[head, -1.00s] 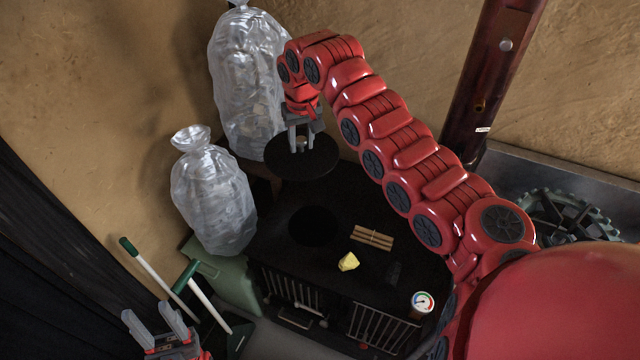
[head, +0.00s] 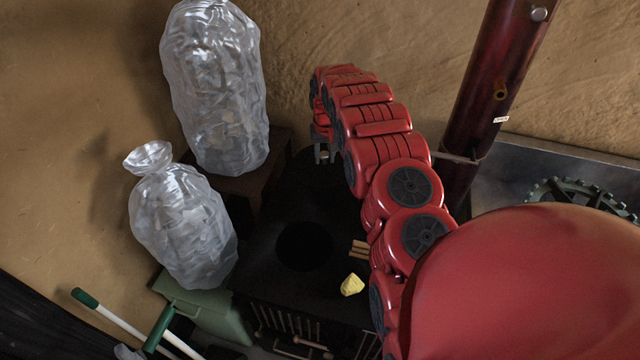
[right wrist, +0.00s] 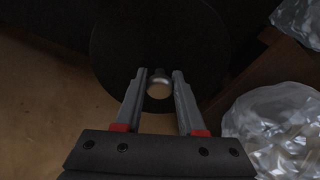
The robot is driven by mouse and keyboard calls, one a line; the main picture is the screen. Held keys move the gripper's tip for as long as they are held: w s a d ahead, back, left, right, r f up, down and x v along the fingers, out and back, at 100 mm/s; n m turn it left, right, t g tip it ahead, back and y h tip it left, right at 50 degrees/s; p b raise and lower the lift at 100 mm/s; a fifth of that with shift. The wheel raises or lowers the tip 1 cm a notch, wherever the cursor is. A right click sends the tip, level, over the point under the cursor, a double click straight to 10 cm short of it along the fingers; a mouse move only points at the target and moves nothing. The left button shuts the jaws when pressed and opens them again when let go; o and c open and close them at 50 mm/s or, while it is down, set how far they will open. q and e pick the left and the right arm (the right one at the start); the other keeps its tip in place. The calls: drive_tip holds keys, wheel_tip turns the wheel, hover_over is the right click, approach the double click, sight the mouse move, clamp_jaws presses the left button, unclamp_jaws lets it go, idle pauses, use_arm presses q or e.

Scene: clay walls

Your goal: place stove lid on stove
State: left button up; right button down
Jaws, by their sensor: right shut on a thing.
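The stove lid (right wrist: 160,35) is a flat black disc with a small pale knob in its middle. My right gripper (right wrist: 159,80) is shut on this knob in the right wrist view. In the head view the right gripper (head: 322,152) is above the back of the stove, partly behind my arm. The lid's outline there merges with the dark stove top. The black stove (head: 262,262) has a round dark opening (head: 304,246) in its top, nearer the front than the gripper. A grey tip at the bottom left edge may be my left gripper (head: 127,351); its jaws cannot be made out.
A yellow lump (head: 352,284) and wooden sticks (head: 359,249) lie on the stove right of the opening. Two filled clear bags (head: 215,90) (head: 185,225) stand at the left. A dark red pipe (head: 490,90) rises at the right. Green-handled tools (head: 162,325) are at lower left.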

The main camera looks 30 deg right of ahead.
sight(326, 167)
drive_tip(key=shift+s+f, duration=0.15)
drive_tip(key=shift+f, duration=0.1)
wheel_tip(326, 167, down, 5)
drive_tip(key=shift+f+p, duration=0.1)
drive_tip(key=shift+p, duration=0.45)
drive_tip(key=shift+s+f, duration=0.1)
drive_tip(key=shift+f, duration=0.2)
drive_tip(key=shift+f+b, duration=0.65)
drive_tip(key=shift+f, duration=0.8)
drive_tip(key=shift+f, duration=0.1)
drive_tip(key=c, duration=0.5)
unclamp_jaws()
drive_tip(key=shift+a, duration=0.1)
